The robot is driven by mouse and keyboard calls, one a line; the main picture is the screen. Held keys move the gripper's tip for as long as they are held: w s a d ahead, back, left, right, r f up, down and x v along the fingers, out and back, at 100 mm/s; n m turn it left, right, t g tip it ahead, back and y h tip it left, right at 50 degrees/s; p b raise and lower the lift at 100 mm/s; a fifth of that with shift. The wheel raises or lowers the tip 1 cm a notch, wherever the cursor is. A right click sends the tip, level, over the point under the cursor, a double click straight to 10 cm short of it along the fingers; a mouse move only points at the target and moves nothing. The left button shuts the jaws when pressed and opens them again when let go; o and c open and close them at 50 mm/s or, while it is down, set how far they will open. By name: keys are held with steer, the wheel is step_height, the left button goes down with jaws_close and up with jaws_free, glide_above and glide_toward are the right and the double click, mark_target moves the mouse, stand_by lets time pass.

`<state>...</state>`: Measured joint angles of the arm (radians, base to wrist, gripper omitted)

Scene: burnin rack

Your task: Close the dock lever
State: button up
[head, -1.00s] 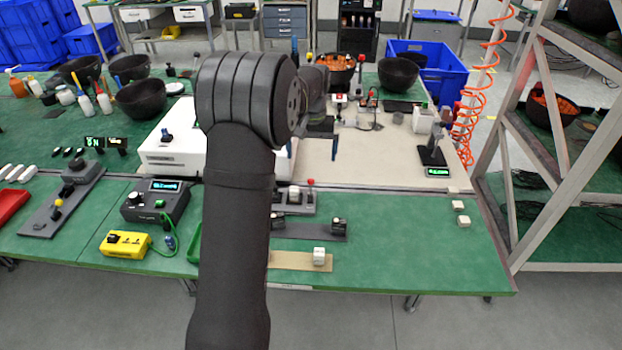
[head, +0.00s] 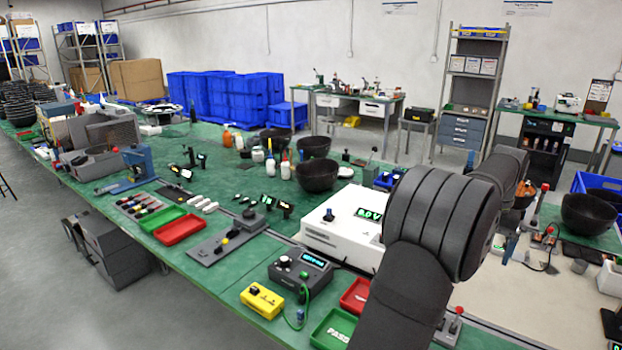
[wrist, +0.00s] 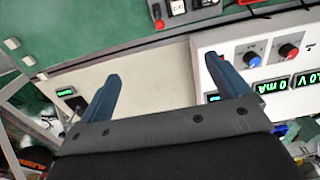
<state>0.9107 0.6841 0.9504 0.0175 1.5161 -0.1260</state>
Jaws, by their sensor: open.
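A red-knobbed lever (head: 456,319) stands roughly upright on a grey fixture (head: 442,337) at the bottom right of the head view, partly behind my arm. It looks like the dock lever, but no label is readable. In the wrist view the red knob (wrist: 160,24) shows near the top, beside a grey fixture (wrist: 188,17) holding a pale block. My gripper (wrist: 163,70) is open and empty, its blue fingers wide apart over the pale mat. In the head view my gripper (head: 511,246) hangs above the bench, beyond the lever and apart from it.
A white power supply (head: 335,238) stands left of my arm. In front are a dark meter box (head: 300,270), a yellow box (head: 262,301), and red and green trays (head: 335,330). Another fixture with a yellow-knobbed lever (head: 224,244) lies left. The pale mat (wrist: 150,85) has bare room.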

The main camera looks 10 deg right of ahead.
steer(key=shift+m+h, duration=0.6)
steer(key=shift+m, duration=0.3)
steer(key=w+d+f, duration=0.1)
steer(key=f, duration=0.2)
steer(key=w+d+f, duration=0.1)
steer(key=f, duration=0.2)
steer(key=w+d+f, duration=0.1)
steer(key=f, duration=0.3)
steer(key=shift+w+d, duration=0.2)
steer(key=shift+d, duration=0.05)
jaws_close()
steer(key=f, duration=1)
steer(key=shift+d+f, duration=0.2)
steer(key=shift+d, duration=0.2)
steer(key=shift+s+a+r, duration=0.3)
steer(key=shift+s+a, duration=0.05)
steer(key=shift+a, duration=0.15)
steer(key=shift+s+a+r, duration=0.3)
steer(key=shift+a, duration=0.15)
steer(key=shift+s+a+r, duration=0.15)
steer(key=shift+s+a, duration=0.3)
steer(key=shift+a, duration=0.15)
